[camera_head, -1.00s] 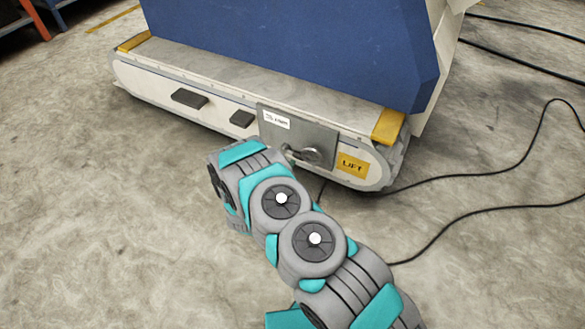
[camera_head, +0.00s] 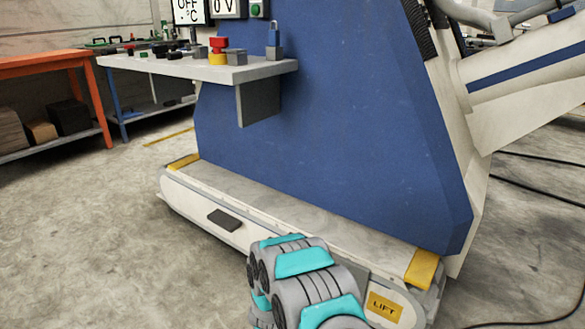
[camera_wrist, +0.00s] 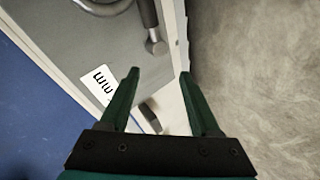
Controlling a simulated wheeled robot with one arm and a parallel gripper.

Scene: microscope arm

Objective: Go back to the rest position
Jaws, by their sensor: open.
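My gripper (camera_wrist: 157,82) is open and empty in the wrist view, its two dark green fingers apart. Beyond the fingers in that view are a grey panel (camera_wrist: 60,32) with a white label (camera_wrist: 98,90) and a metal lever with a rounded end (camera_wrist: 157,47). The lever is not between the fingertips; it lies farther up the picture. In the head view my grey and teal arm covers the panel, and my gripper is hidden behind it. The yellow LIFT label (camera_head: 384,306) shows to the right of my arm.
The blue machine body (camera_head: 320,150) stands on a low pale base (camera_head: 195,202) with a dark step (camera_head: 225,220). A shelf (camera_head: 225,72) with a red and yellow button (camera_head: 218,50) juts out. An orange bench (camera_head: 55,62) is at left. Cables (camera_head: 545,193) lie at right. Floor at left is clear.

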